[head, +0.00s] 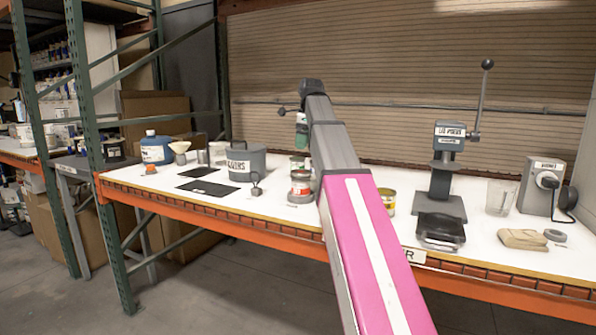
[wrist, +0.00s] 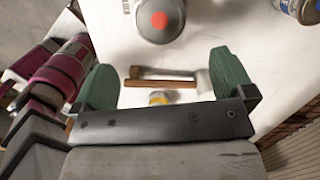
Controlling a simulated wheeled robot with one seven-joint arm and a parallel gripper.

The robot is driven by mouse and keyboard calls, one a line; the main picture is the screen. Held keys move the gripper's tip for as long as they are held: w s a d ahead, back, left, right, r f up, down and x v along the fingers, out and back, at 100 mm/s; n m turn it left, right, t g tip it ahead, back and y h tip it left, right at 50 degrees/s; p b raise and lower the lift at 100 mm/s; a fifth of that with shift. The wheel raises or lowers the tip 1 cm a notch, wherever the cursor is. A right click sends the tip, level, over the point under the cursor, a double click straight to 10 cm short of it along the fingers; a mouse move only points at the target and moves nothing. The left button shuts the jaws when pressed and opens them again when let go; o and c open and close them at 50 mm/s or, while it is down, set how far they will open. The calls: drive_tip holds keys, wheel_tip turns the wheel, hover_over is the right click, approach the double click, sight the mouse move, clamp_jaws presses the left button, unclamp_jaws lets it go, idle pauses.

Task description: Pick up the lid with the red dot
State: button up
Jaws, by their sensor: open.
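In the head view my gripper (head: 301,132) hangs over the table near a few cans, partly behind my arm.
A wooden-handled tool (wrist: 160,82) and a small yellow-topped item (wrist: 158,98) show between my fingers. Another can (wrist: 302,8) is at upper right. A grey tub (head: 246,161) and blue jug (head: 156,149) stand left; a lever press (head: 440,190) stands right.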

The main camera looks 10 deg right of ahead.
sight(301, 172)
drive_tip(key=f, duration=0.7)
drive_tip(key=a+f, duration=0.1)
drive_tip(key=f, duration=0.2)
drive_tip(key=shift+w+f, duration=0.2)
drive_tip(key=shift+f, duration=0.05)
drive_tip(key=c, duration=0.8)
